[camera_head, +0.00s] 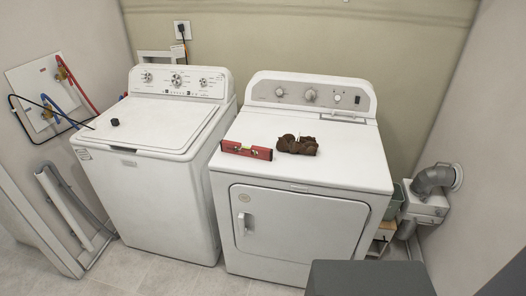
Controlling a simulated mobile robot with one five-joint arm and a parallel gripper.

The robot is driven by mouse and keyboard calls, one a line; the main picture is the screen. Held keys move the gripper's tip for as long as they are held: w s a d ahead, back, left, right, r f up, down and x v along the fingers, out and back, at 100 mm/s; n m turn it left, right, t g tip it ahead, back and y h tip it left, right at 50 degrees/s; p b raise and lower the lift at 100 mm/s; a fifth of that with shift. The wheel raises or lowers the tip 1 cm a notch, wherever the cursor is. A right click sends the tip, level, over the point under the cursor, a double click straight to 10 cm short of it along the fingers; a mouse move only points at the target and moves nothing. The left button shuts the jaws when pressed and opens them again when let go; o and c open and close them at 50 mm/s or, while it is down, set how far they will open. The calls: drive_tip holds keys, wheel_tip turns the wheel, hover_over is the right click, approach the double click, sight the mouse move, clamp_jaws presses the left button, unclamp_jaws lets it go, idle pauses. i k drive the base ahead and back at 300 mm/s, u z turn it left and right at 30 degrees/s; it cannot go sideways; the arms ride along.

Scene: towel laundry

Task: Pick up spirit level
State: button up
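A red spirit level (246,151) lies on top of the right-hand machine, near its front left edge. Its long side faces me, and it lies roughly level in the picture. A dark brown lumpy thing (297,145) lies just to its right on the same top, very close to it. I cannot tell what that thing is. My gripper is not in view.
The right machine (345,160) has a closed front door and a control panel at its back. The left machine (140,130) carries a small black object (115,122) on its lid. A grey duct (432,180) is at right. Floor (150,270) shows in front.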

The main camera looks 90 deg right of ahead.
sight(264, 153)
drive_tip(key=z, duration=1.1)
drive_tip(key=i, duration=0.4)
drive_tip(key=z, duration=0.05)
